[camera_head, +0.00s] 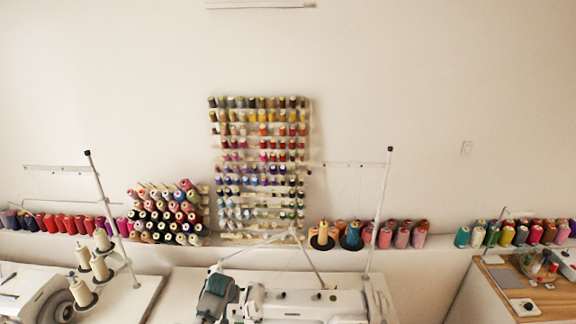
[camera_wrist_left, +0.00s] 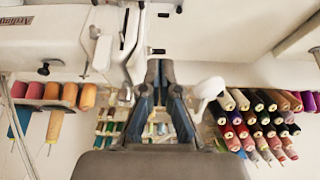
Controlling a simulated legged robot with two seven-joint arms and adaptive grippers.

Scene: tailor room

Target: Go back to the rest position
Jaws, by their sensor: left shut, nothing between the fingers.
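My left gripper (camera_wrist_left: 158,72) shows in the wrist view with its dark fingers together and nothing between them. It is in front of a white sewing machine (camera_wrist_left: 215,30), which fills the top of that view. I cannot tell whether the fingertips touch the machine. In the head view the white sewing machine (camera_head: 310,303) stands at the bottom middle, cut off by the lower edge. A dark grey-green shape (camera_head: 214,296) sits at its left end, and I cannot tell whether it is my gripper. My right gripper is in neither view.
A thread rack (camera_head: 258,165) hangs on the wall. Stacked spools (camera_head: 165,213) and more spools (camera_head: 400,235) line the ledge. Thin thread stands (camera_head: 113,215) (camera_head: 378,210) rise beside the machines. A wooden table (camera_head: 540,295) is at right.

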